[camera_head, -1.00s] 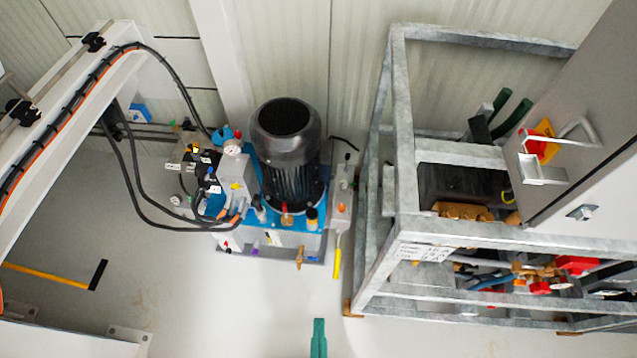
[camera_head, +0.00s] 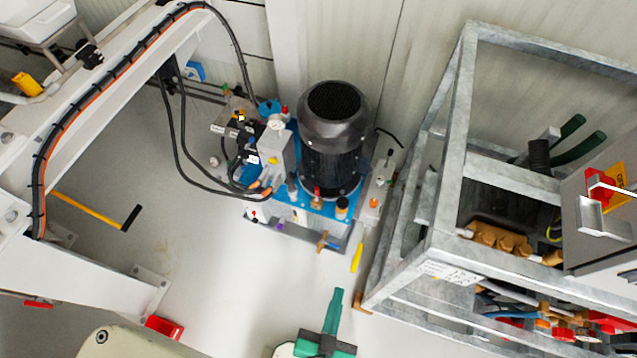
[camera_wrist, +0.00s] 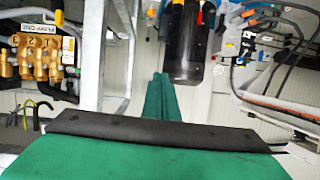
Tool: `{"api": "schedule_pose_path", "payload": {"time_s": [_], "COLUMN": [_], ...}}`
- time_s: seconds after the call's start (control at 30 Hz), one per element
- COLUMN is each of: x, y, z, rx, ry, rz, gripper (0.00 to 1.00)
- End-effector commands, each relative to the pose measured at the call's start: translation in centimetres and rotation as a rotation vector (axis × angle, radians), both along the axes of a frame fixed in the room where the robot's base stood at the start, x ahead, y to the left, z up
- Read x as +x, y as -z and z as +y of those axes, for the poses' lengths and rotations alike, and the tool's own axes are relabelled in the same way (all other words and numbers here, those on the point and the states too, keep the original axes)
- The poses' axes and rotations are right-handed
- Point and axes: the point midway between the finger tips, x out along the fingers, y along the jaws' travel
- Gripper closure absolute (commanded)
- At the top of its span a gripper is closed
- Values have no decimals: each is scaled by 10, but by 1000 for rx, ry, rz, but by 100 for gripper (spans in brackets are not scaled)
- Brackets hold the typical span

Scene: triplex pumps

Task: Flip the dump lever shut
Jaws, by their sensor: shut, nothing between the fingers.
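A long yellow lever (camera_head: 357,250) hangs at the right front corner of the blue hydraulic unit (camera_head: 318,205), below a grey block (camera_head: 378,190). A small brass-coloured lever (camera_head: 323,241) sits on the unit's front edge. I cannot tell which one is the dump lever. My green gripper (camera_head: 337,293) is shut and empty, below and a little left of the yellow lever in the head view, apart from it. In the wrist view my gripper (camera_wrist: 159,80) points toward the dark motor (camera_wrist: 185,45).
A galvanized frame (camera_head: 450,150) with brass pumps (camera_head: 505,240) and a grey cabinet (camera_head: 610,215) stands at the right. A white beam (camera_head: 110,95) with black hoses (camera_head: 185,150) lies at the left. Bare floor (camera_head: 215,290) is free in front of the unit.

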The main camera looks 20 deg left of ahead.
Motion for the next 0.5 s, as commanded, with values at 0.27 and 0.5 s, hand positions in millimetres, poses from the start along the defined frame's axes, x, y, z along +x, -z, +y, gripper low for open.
{"api": "schedule_pose_path", "payload": {"time_s": [0.27,0.5], "x": [76,148], "y": [96,154], "z": [18,39], "rx": [29,43], "ry": [-38,-23], "rz": [159,298], "gripper": [100,100]}}
